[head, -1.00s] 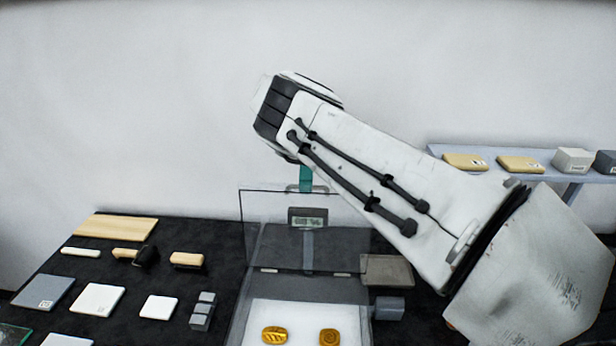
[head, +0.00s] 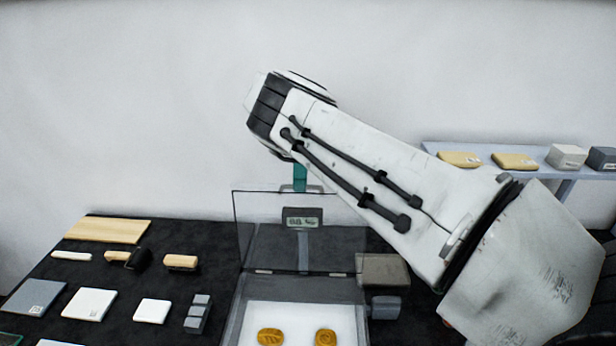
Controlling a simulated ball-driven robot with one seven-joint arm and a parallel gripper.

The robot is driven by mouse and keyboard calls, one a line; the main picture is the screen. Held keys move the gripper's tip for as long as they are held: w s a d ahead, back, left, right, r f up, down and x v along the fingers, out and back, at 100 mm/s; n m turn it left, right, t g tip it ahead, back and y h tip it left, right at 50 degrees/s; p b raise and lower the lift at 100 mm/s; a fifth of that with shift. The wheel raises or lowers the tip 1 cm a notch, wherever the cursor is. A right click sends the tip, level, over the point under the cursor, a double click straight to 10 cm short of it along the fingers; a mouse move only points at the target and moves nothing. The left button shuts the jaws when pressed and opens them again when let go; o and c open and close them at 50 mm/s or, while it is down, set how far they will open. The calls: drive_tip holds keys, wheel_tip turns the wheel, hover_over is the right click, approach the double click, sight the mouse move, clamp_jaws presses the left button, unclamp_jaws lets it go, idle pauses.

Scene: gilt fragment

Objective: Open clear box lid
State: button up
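A clear box (head: 232,318) stands at the bottom middle of the head view, with a white floor inside and two gold pieces, one at left (head: 270,337) and one at right (head: 325,337). Its transparent lid (head: 262,240) stands upright at the back hinge, raised off the box. A small display (head: 302,218) shows at the lid's upper part. My arm reaches across from the right. My gripper is hidden behind my arm's end. A teal strip (head: 300,178) shows below the arm, by the lid's top edge; I cannot tell what it belongs to.
Left of the box on the black table lie a wooden board (head: 107,231), a brush or roller (head: 127,259), pale slabs (head: 90,304) and grey blocks (head: 197,313). A grey-brown box (head: 383,270) stands at right. A shelf (head: 440,150) at the back right holds several small boxes.

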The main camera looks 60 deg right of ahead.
drive_tip(key=shift+r, duration=0.4)
drive_tip(key=s+a+r+b, duration=0.1)
drive_tip(key=s+a+r, duration=0.5)
drive_tip(key=s+r, duration=0.6)
drive_tip(key=shift+s+a+b, duration=0.15)
drive_tip(key=shift+s+b, duration=0.1)
drive_tip(key=shift+b, duration=0.1)
